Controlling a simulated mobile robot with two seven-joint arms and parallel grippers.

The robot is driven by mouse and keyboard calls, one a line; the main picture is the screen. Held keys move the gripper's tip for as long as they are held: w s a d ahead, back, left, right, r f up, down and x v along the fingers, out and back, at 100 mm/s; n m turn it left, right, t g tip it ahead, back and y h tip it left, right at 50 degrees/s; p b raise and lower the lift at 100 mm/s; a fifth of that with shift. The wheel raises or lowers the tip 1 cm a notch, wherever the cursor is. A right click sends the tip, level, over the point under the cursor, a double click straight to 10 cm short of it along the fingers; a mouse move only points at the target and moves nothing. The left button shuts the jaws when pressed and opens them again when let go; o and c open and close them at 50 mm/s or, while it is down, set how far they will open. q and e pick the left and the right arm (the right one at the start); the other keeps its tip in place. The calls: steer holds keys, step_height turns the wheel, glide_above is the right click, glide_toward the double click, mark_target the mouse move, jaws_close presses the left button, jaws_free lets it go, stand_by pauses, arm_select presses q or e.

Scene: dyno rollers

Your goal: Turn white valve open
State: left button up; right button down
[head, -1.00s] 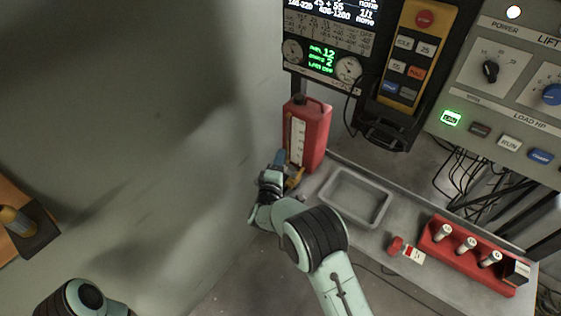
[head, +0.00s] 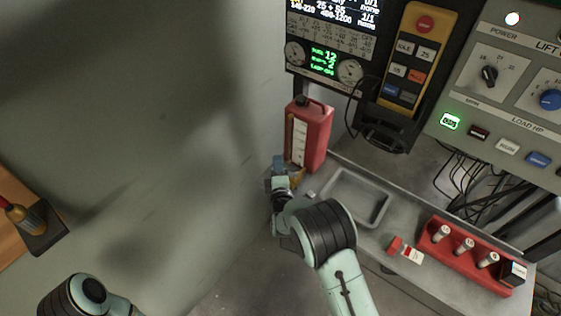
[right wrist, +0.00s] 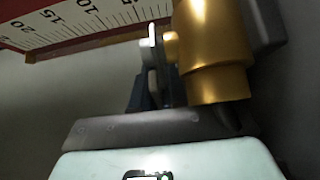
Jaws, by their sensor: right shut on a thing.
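The brass valve body (right wrist: 212,60) fills the right side of the right wrist view. A whitish valve handle (right wrist: 152,48) stands just left of it, near the red container's scale. In the head view, a small part of the brass (head: 297,178) shows at the foot of the red container (head: 307,135). My right gripper (head: 281,167) is at this valve, low beside the container. It is shut on the white valve, though the wrist and fingers hide most of the contact. The handle's exact angle is hard to tell. My left gripper is out of view.
A grey tray (head: 329,199) is sunk in the bench right of my gripper. A red rack (head: 465,256) with several white-topped pieces stands farther right. Control panels (head: 495,110) hang above. A large grey-green surface (head: 120,120) fills the left side.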

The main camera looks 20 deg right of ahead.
steer(key=shift+s+a+n+y, duration=0.15)
steer(key=shift+n+y, duration=0.15)
steer(key=shift+y, duration=0.2)
steer(key=c, duration=1.2)
jaws_free()
steer(key=shift+c, duration=0.2)
